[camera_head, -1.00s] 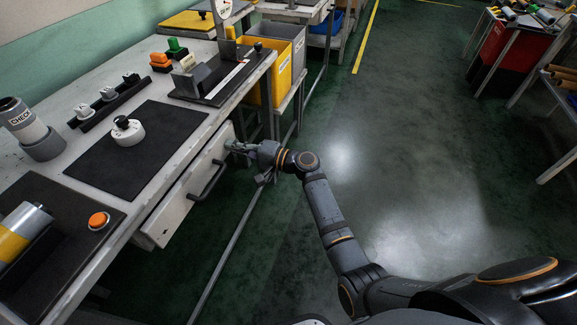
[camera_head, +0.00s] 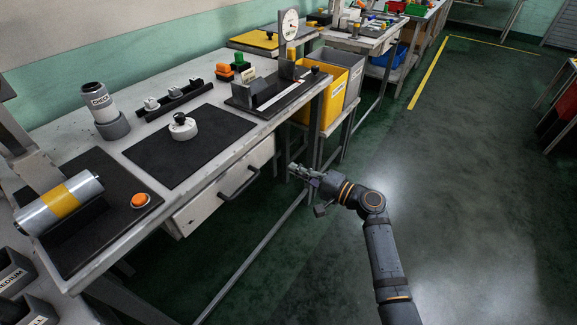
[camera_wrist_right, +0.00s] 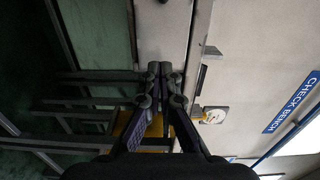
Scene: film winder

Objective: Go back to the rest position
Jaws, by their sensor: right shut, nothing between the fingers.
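My right gripper (camera_head: 296,170) is shut and empty. In the head view it hangs in the air just right of the bench drawer's (camera_head: 228,186) front end, apart from the drawer handle (camera_head: 240,184). In the right wrist view its fingertips (camera_wrist_right: 160,70) meet in front of the pale drawer or bench front. The arm reaches up from the bottom right of the head view over the floor. My left gripper is not in view.
A yellow bin (camera_head: 322,100) and a grey bin (camera_head: 352,82) stand beyond. The floor at right (camera_head: 470,200) is clear.

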